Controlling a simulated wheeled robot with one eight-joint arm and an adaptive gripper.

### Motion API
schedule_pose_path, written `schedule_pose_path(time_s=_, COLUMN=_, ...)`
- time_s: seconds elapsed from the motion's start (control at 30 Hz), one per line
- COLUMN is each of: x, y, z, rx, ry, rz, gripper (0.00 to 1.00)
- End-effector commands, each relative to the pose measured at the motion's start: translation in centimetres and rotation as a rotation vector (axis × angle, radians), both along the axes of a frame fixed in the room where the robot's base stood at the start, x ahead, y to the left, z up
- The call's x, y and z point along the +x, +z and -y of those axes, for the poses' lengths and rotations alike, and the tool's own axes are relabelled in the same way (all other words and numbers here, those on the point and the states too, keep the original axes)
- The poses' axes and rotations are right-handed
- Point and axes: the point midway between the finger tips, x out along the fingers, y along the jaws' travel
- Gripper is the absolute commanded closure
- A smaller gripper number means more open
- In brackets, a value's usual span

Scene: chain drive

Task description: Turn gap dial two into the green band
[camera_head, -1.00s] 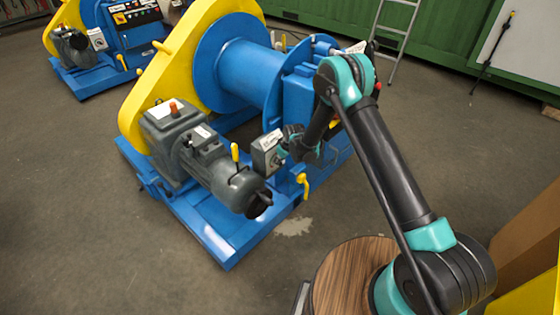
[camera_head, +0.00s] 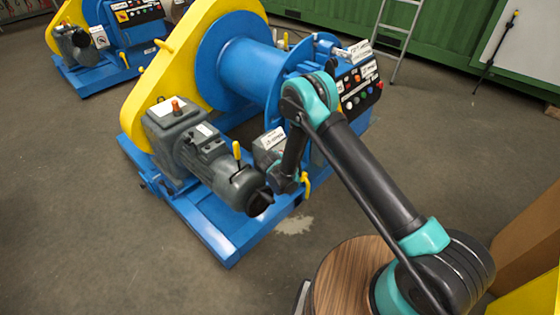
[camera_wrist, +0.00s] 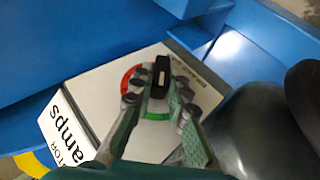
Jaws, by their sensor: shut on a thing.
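In the wrist view a black dial knob (camera_wrist: 161,69) with a pale mark stands on a white-faced box (camera_wrist: 85,85). A red arc (camera_wrist: 127,80) lies to the left of the knob and a green band (camera_wrist: 157,116) lies below it. My gripper (camera_wrist: 160,88) has one finger on each side of the knob and is shut on it. Where the mark points is hard to tell. No dial number is readable. In the head view the small box (camera_head: 268,141) sits beside the motor, partly hidden by my arm. The fingers are hidden there.
The grey motor (camera_head: 222,172) with a yellow lever (camera_head: 236,151) is close to the left of my wrist. A blue drum (camera_head: 250,75) and a button panel (camera_head: 360,85) are behind. Open floor lies in front of the blue base (camera_head: 228,235).

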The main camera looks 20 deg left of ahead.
Motion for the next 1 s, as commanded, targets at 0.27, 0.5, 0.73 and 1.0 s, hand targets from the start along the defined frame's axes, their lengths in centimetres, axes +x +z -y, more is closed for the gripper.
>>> schedule_pose_path(time_s=0.27, x=0.01, y=-0.05, z=0.01, rx=-0.008, ry=-0.001, rz=0.017, gripper=1.00)
schedule_pose_path(time_s=0.5, x=0.01, y=-0.06, z=0.01, rx=-0.008, ry=0.000, rz=0.016, gripper=1.00)
schedule_pose_path(time_s=0.73, x=0.01, y=-0.05, z=0.01, rx=-0.008, ry=0.000, rz=0.016, gripper=0.64)
schedule_pose_path(time_s=1.0, x=0.01, y=0.14, z=0.01, rx=-0.007, ry=0.000, rz=0.016, gripper=0.64)
